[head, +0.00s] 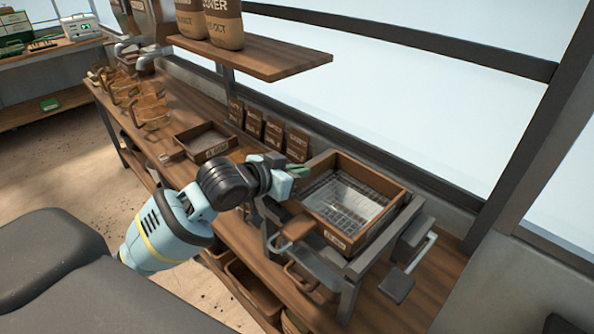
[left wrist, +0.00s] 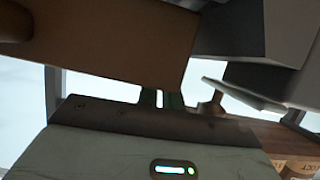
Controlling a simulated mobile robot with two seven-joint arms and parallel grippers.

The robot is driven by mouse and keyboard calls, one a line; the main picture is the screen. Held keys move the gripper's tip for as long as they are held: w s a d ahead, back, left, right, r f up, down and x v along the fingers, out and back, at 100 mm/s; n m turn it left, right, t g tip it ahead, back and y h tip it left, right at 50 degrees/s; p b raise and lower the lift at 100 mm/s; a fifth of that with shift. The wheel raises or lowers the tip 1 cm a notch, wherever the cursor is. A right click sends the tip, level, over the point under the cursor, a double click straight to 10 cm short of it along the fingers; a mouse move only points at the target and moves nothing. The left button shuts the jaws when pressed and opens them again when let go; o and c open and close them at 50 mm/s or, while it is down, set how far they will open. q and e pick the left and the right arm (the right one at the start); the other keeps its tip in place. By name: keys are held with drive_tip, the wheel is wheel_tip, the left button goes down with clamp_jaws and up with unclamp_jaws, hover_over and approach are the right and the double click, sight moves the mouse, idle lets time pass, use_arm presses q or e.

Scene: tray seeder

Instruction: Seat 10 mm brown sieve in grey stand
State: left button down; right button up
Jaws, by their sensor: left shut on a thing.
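The brown sieve (head: 388,219) is a square wooden frame with a wire mesh floor and a small label on its front wall. The label is too small to read. It is at or just over the grey stand (head: 347,300), and I cannot tell if it rests fully in it. My left gripper (head: 296,171) is shut on the sieve's left side wall. In the left wrist view the fingers (left wrist: 162,98) meet a brown wall (left wrist: 100,40), with grey parts of the stand (left wrist: 235,30) at upper right. My right gripper is not in view.
Wooden-handled scoops or jugs (head: 150,110) stand farther left. A shelf (head: 265,58) with sacks overhangs the back. Crates (head: 250,290) sit below.

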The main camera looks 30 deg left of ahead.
use_arm(q)
drive_tip(key=shift+f, duration=0.25)
idle(0.4)
drive_tip(key=c, duration=1.5)
unclamp_jaws()
drive_tip(key=shift+s, duration=0.1)
drive_tip(key=v, duration=0.7)
drive_tip(key=shift+s+a+r, duration=0.15)
drive_tip(key=shift+s+a, duration=0.05)
drive_tip(key=shift+s, duration=0.05)
drive_tip(key=shift+s, duration=0.1)
